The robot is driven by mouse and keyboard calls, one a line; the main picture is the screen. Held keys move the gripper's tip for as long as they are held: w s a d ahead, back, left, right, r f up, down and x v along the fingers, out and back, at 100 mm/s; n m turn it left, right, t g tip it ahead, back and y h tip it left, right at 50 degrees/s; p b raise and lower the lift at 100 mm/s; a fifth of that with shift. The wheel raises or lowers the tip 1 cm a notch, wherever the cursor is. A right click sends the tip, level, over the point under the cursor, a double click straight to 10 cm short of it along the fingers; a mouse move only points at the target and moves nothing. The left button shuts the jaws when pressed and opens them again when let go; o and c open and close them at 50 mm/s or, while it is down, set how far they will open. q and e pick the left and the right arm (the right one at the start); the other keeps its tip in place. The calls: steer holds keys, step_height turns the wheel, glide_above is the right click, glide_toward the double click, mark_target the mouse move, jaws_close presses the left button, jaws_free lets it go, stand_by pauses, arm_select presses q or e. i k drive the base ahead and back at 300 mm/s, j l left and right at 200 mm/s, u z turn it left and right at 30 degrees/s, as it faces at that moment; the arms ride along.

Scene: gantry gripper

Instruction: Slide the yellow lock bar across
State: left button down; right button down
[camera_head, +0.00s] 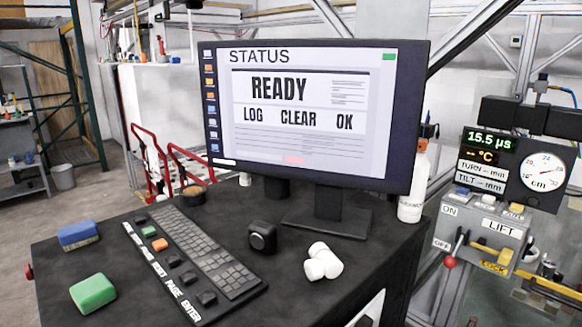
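The yellow lock bar (504,257) is a small yellow piece on the grey control box (470,222) at the right. A yellow label reading LOCK (494,268) sits just below it. The box also carries ON, OFF and LIFT labels and a lever with a red ball (450,262) at its lower left. The bar is small in this view, so its exact position along its travel is hard to tell. Neither of my grippers is in view.
A black desk holds a monitor (310,115) reading READY, a keyboard (205,250), a green block (92,293), a blue block (77,235) and white cylinders (322,262). A white bottle (413,185) stands at the desk's right edge. A readout panel with a dial (543,172) is above the box.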

mark_target(504, 256)
steer(key=z, duration=1.35)
